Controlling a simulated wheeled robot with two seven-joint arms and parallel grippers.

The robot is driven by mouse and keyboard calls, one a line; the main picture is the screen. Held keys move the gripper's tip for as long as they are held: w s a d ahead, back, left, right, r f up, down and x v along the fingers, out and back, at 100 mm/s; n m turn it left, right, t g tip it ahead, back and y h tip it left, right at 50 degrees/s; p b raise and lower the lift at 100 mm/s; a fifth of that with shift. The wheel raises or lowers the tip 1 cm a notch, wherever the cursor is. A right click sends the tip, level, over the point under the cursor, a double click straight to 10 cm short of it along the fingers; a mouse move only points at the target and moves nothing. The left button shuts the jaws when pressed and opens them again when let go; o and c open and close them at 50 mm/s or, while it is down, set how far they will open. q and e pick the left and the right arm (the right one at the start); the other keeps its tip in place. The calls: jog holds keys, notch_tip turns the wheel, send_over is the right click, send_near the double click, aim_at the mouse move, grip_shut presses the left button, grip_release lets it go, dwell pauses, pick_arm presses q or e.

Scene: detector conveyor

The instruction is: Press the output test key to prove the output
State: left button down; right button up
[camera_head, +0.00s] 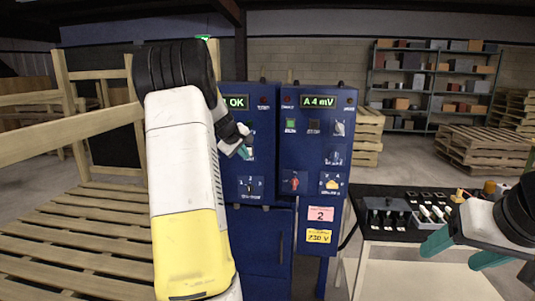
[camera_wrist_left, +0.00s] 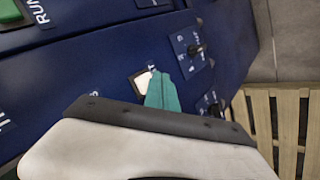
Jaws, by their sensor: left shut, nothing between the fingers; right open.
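The blue control cabinet (camera_head: 266,225) stands ahead, with a left panel showing a green "OK" display (camera_head: 237,102) and a right panel showing "A 4 mV" (camera_head: 319,101). My left gripper (camera_head: 243,152) is shut and empty at the left panel. In the left wrist view, its teal fingertips (camera_wrist_left: 164,92) lie beside and partly over a white square key (camera_wrist_left: 142,81). Whether they touch it I cannot tell, and the key's label is mostly hidden. My right gripper (camera_head: 452,255) is open and empty at the lower right, apart from the cabinet.
A dark-topped bench (camera_head: 385,258) with small parts in trays stands right of the cabinet. Wooden pallets (camera_head: 80,240) fill the left side. Rotary knobs (camera_wrist_left: 197,48) sit near the white key. Shelves (camera_head: 435,85) stand far back.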

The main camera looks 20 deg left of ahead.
pick_arm(q)
jog(key=shift+w, duration=0.15)
dwell(0.3)
jog(key=shift+w+a, duration=0.1)
jog(key=shift+w, duration=0.15)
jog(key=shift+w+a, duration=0.1)
jog(key=shift+w, duration=0.4)
dwell(0.6)
jog(key=shift+s, duration=0.1)
jog(key=shift+s+d, duration=0.2)
jog(key=shift+s, duration=0.6)
jog(key=s, duration=0.2)
jog(key=s+d, duration=0.1)
jog(key=s, duration=0.2)
dwell(0.4)
dwell(0.5)
